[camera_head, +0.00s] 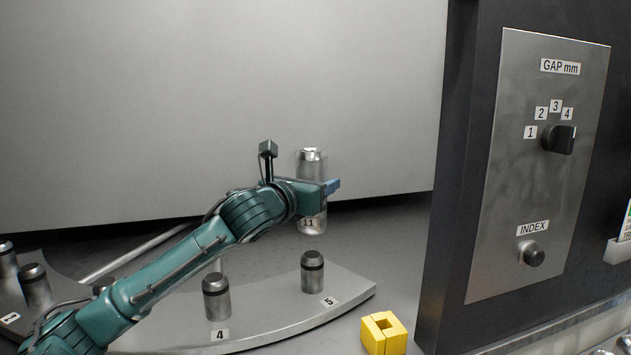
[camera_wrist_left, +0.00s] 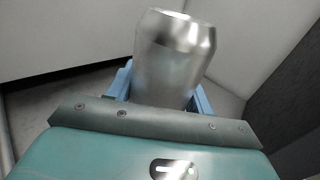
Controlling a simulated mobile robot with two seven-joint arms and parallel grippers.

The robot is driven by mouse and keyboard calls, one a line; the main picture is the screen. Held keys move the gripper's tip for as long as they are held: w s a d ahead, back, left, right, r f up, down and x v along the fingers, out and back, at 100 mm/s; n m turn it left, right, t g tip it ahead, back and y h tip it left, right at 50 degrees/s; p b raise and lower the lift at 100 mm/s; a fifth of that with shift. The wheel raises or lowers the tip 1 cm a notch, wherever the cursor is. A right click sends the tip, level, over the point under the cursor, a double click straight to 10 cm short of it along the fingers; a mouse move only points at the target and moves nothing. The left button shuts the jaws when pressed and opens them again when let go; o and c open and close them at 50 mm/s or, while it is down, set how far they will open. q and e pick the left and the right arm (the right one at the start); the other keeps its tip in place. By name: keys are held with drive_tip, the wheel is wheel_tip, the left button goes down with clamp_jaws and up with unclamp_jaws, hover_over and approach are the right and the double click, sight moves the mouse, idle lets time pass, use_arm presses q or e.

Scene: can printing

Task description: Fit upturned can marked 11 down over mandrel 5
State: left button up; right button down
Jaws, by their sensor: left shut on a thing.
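The silver can marked 11 (camera_head: 312,163) is held upright in my left gripper (camera_head: 331,187), its 11 label low on its side. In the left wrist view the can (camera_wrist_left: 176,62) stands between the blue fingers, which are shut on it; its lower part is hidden. Mandrel 5 (camera_head: 312,272) is a short metal post with a dark band, on the curved grey plate (camera_head: 350,287) beside the label 5. The can appears above mandrel 5 in the head view, with a gap between them. My right gripper is not in view.
Mandrel 4 (camera_head: 216,297) stands left of mandrel 5, and further mandrels (camera_head: 35,284) stand at the far left. A dark cabinet with a control panel (camera_head: 540,190) rises at the right.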

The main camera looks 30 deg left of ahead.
use_arm(q)
drive_tip(key=shift+f+b, duration=1.05)
drive_tip(key=shift+f, duration=1.15)
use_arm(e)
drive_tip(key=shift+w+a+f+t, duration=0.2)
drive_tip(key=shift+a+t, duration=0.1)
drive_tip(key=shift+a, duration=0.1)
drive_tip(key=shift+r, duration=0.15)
use_arm(q)
drive_tip(key=shift+p, duration=0.45)
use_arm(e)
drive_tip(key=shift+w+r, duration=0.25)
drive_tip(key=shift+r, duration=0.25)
use_arm(q)
drive_tip(key=shift+p, duration=0.45)
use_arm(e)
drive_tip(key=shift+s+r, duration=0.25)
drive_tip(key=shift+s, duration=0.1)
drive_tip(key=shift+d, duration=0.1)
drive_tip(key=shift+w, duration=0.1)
